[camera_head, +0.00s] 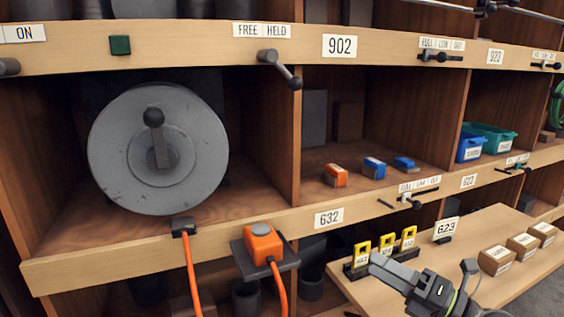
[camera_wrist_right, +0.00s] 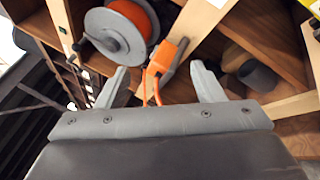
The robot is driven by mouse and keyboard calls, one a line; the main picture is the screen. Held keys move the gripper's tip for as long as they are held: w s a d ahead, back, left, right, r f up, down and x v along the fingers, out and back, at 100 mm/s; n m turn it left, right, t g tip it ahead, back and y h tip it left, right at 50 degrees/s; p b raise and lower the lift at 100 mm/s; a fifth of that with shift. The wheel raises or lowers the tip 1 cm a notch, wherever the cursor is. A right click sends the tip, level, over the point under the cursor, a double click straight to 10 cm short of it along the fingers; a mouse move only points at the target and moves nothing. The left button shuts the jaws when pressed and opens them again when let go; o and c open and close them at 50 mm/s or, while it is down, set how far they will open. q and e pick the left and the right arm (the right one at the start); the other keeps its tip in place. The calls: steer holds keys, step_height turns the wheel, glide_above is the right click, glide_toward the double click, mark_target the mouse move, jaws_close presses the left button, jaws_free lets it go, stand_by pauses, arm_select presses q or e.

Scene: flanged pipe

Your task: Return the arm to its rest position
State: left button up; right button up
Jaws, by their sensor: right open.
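My right gripper (camera_head: 424,284) is in the lower right of the head view, in front of a sloping wooden board. In the right wrist view its two grey fingers (camera_wrist_right: 160,82) stand wide apart and nothing is held between them. An orange block with a cable (camera_wrist_right: 166,56) shows beyond the fingers, apart from them. A grey round flange disc (camera_head: 190,150) with a central lever stands in the large left bay; it also shows in the right wrist view (camera_wrist_right: 116,32). My left gripper is not in view.
An orange box (camera_head: 262,243) on a dark bracket and a hanging orange cable (camera_head: 192,270) stick out below the shelf. Yellow tags (camera_head: 386,243) in a rack and cardboard boxes (camera_head: 496,260) sit on the sloping board. A black lever (camera_head: 283,68) juts from the upper rail.

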steer(key=s+d+r+m+t+h, duration=0.2)
steer(key=d+m+t+h, duration=0.25)
steer(key=m+t, duration=0.5)
steer(key=s+d+f+m+g+h, duration=0.3)
steer(key=d+f+m+h, duration=0.4)
steer(key=m+h, duration=0.3)
steer(key=s+d+f+m+g+h, duration=0.35)
steer(key=d+f+m+h, duration=0.35)
steer(key=m, duration=0.5)
steer(key=s+a+f+m+g+y, duration=0.2)
steer(key=s+a+f+g, duration=0.3)
steer(key=s+f, duration=0.45)
steer(key=s+a+f+m+g+y, duration=0.2)
steer(key=s+f+g, duration=0.5)
steer(key=s+f, duration=0.3)
step_height(320, 180, down, 21)
steer(key=s+d+g+p, duration=0.1)
steer(key=s+d+p, duration=0.1)
steer(key=p, duration=0.1)
steer(key=s+a+f+g+p, duration=0.1)
steer(key=s+f+p, duration=0.1)
steer(key=s+f, duration=0.9)
steer(key=s, duration=0.3)
steer(key=shift+s+a+f+y+p, duration=0.35)
steer(key=shift+p, duration=0.05)
